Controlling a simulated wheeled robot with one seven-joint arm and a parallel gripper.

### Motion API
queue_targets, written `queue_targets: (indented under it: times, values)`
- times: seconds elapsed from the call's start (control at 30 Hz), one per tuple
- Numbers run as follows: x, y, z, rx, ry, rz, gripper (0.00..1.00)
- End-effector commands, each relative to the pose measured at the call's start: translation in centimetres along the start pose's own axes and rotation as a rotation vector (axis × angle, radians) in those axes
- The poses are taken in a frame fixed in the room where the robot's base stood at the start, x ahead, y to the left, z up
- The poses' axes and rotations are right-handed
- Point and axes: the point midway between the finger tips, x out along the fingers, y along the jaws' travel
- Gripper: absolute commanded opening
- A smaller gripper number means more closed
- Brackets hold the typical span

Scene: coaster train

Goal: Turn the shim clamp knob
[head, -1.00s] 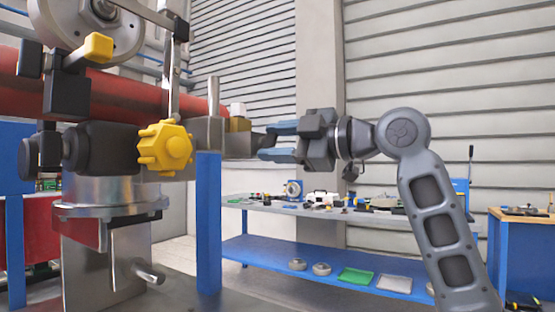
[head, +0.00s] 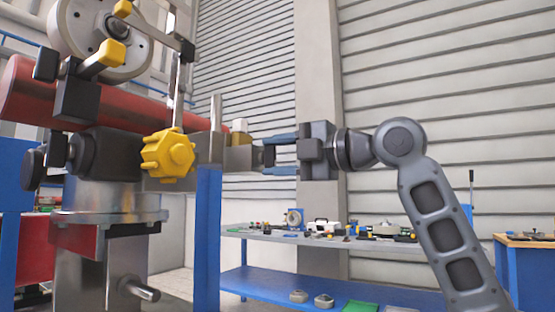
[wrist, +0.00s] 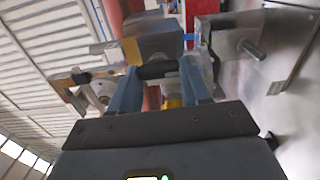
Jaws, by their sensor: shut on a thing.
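My gripper (head: 279,155) is level at the right end of the grey metal clamp block (head: 240,158). Its two blue fingers are shut on a small dark knob (head: 268,155), partly hidden by them. In the wrist view, the dark knob (wrist: 158,71) looks like a short bar lying crosswise between the fingertips (wrist: 160,78). A large lobed yellow knob (head: 168,153) is on the rig to the left, apart from my gripper. I cannot tell how far the dark knob is turned.
A red beam (head: 35,92) and a grey wheel (head: 112,35) are on the rig at left. A blue post (head: 208,225) stands below the block. A workbench (head: 340,241) with small parts is behind. The space right of the rig, around my arm, is open.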

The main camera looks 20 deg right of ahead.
Motion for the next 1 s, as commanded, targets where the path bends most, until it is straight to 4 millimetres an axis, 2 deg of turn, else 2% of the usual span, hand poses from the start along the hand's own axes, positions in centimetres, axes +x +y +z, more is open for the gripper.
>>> queue_targets:
  times: [0.37,0.4,0.63,0.87,1.0]
  values:
    - [0.1,-0.2,-0.1,-0.001,0.002,-0.004,0.16]
    - [0.1,-0.2,-0.1,-0.001,0.002,-0.004,0.51]
    - [0.0,-0.1,0.0,-0.001,0.001,-0.002,0.72]
    - [-0.1,0.0,0.0,-0.001,0.001,-0.001,0.72]
    - [-1.1,0.0,0.1,-0.001,-0.001,0.0,0.72]
